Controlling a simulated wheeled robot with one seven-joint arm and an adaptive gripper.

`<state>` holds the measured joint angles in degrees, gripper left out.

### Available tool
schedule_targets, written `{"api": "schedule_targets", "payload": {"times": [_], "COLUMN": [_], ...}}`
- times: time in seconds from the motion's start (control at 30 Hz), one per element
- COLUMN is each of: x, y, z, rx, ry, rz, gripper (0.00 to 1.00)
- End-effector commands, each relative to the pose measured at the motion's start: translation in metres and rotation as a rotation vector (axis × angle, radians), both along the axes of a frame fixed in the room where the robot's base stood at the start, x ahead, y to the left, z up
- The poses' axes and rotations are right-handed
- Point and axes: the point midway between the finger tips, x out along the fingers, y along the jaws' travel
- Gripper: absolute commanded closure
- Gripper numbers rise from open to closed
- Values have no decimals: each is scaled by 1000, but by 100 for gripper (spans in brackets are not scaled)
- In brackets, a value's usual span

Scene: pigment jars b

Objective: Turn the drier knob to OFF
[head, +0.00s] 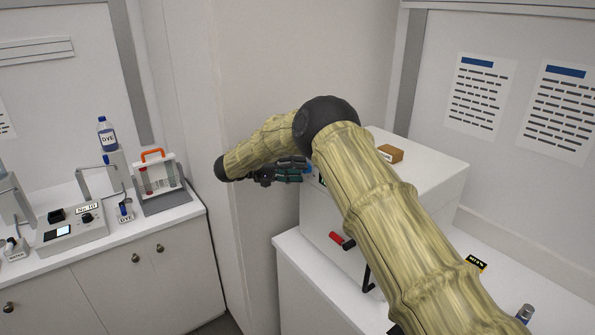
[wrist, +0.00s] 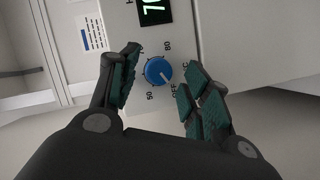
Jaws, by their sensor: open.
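The drier is a white box (head: 405,170) on the right-hand bench in the head view. Its blue knob (wrist: 158,72) shows in the wrist view on the white front panel, with 50, 80 and OFF lettering around it. A pale mark on the knob points to the lower right, toward the OFF lettering. A sliver of blue shows beside my gripper in the head view (head: 309,169). Gaps show between fingers and knob in the picture; I cannot tell the depth.
A lit digital display (wrist: 154,11) is beside the knob. A red handle (head: 336,239) sticks out lower on the drier front. A brown block (head: 390,153) lies on top. The left bench holds a control box (head: 72,228), a tube rack (head: 160,180) and dye bottles.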

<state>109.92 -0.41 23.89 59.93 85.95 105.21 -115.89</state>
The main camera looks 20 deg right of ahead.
Motion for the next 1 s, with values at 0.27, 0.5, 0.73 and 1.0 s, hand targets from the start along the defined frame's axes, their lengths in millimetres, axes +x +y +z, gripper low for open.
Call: {"api": "schedule_targets", "payload": {"times": [0.27, 0.5, 0.73, 1.0], "x": [1, 1, 2, 1], "y": [40, 82, 109, 116], "z": [5, 12, 17, 18], "rx": [0, 1, 1, 1], "ry": [0, 1, 1, 2], "rz": [2, 2, 1, 1], "gripper": [52, 52, 52, 52]}}
